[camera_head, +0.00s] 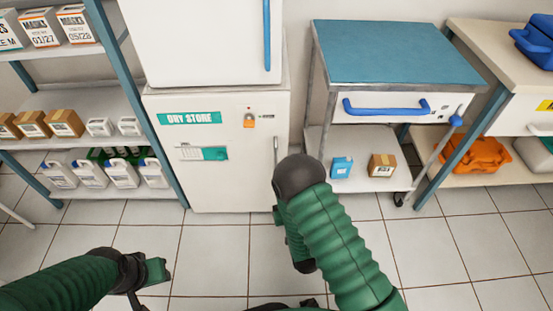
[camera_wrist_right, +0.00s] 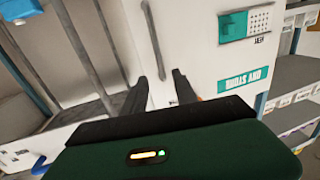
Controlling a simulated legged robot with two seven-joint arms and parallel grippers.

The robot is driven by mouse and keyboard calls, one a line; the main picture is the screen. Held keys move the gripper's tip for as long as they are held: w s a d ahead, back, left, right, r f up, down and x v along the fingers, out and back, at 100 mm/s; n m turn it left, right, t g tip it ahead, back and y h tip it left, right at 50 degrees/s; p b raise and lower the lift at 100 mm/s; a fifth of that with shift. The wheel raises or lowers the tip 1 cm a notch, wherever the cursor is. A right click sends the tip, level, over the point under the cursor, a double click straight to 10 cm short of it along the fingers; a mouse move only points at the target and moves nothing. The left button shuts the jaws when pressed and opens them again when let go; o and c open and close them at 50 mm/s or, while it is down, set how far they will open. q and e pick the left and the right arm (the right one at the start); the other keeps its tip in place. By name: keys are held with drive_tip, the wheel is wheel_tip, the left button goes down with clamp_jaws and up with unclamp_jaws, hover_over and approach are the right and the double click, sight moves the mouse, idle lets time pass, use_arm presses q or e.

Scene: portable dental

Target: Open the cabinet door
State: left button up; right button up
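The white cabinet (camera_head: 225,165) carries a teal "DRY STORE" label and stands on the floor at centre left. A slim vertical handle (camera_head: 276,150) is near its right edge, its lower part hidden behind my right arm. In the right wrist view the cabinet (camera_wrist_right: 205,60) and its handle (camera_wrist_right: 153,38) appear tilted. My right gripper (camera_wrist_right: 160,84) is open, with its two dark fingers apart and the handle's end near the gap; I cannot tell whether they touch it. In the head view that gripper is mostly hidden by the arm. My left gripper (camera_head: 152,275) hangs low at the left, away from the cabinet.
A white unit with a blue handle (camera_head: 267,35) sits on top of the cabinet. A shelf rack (camera_head: 100,95) with boxes and bottles stands left. A cart (camera_head: 395,55) with a blue drawer handle stands right, beside a table (camera_head: 500,50). Tiled floor in front is clear.

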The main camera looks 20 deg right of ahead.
sight(276, 158)
drive_tip(key=w+b, duration=0.1)
drive_tip(key=w, duration=0.2)
drive_tip(key=w+b, duration=0.1)
drive_tip(key=w, duration=0.3)
drive_tip(key=w+d+b, duration=0.1)
drive_tip(key=w, duration=0.3)
drive_tip(key=shift+f, duration=0.15)
drive_tip(key=shift+w, duration=0.25)
drive_tip(key=shift+c, duration=0.2)
clamp_jaws()
idle(0.4)
